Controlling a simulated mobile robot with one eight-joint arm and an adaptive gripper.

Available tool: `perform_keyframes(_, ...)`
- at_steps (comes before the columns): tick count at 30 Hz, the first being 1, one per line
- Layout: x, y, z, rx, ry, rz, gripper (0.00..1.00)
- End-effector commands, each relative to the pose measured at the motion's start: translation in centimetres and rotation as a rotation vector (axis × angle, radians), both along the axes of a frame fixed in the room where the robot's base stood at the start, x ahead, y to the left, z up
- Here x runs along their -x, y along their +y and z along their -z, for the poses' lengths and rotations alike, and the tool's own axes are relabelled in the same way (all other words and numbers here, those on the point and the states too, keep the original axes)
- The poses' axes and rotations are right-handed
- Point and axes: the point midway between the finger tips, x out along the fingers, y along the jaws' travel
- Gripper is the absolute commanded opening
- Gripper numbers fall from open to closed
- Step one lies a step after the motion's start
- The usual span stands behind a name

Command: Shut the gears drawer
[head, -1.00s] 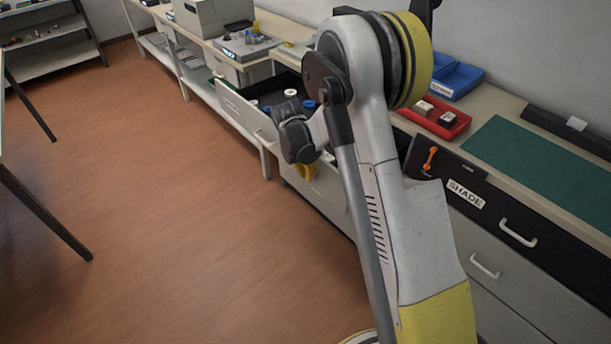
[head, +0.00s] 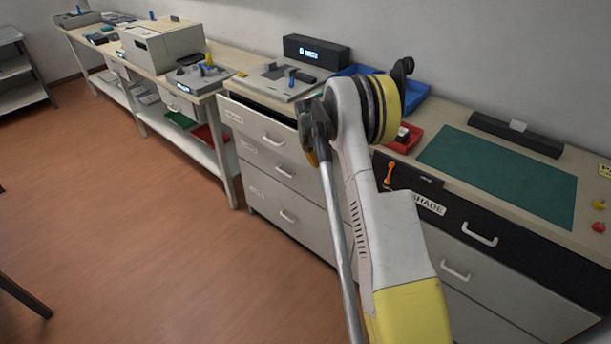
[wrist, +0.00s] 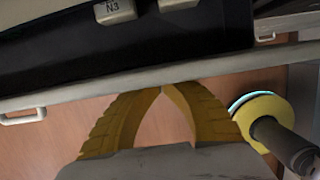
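The top drawer (head: 262,132) of the grey cabinet left of my arm is the one that moved; its label is too small to read. A dark gap shows above its front, so it stands slightly open. In the wrist view, a pale edge (wrist: 75,91), likely the drawer front's top, crosses the picture with a black area behind it. My gripper (wrist: 163,88) has its yellow fingers together at the tips, close to this edge; I cannot tell whether they touch it. In the head view, the gripper (head: 312,158) is mostly hidden behind my wrist, by the cabinet's right part.
Two shut drawers (head: 283,175) lie below. The black SHADE drawer (head: 470,225) is at the right, under a worktop with a green mat (head: 500,172). A red tray (head: 408,142) and blue tray (head: 412,103) stand behind my arm.

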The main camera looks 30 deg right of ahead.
Motion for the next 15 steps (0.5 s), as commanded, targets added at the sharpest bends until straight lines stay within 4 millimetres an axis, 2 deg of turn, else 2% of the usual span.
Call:
perform_keyframes(1, -0.3, -1.0, 0.0, 0.0, -0.001, 0.003, 0.0)
perform_keyframes(6, -1.1, -3.4, 0.0, 0.0, 0.0, 0.001, 0.0)
perform_keyframes(15, -1.7, -5.1, 0.0, -0.001, -0.001, 0.0, 0.0)
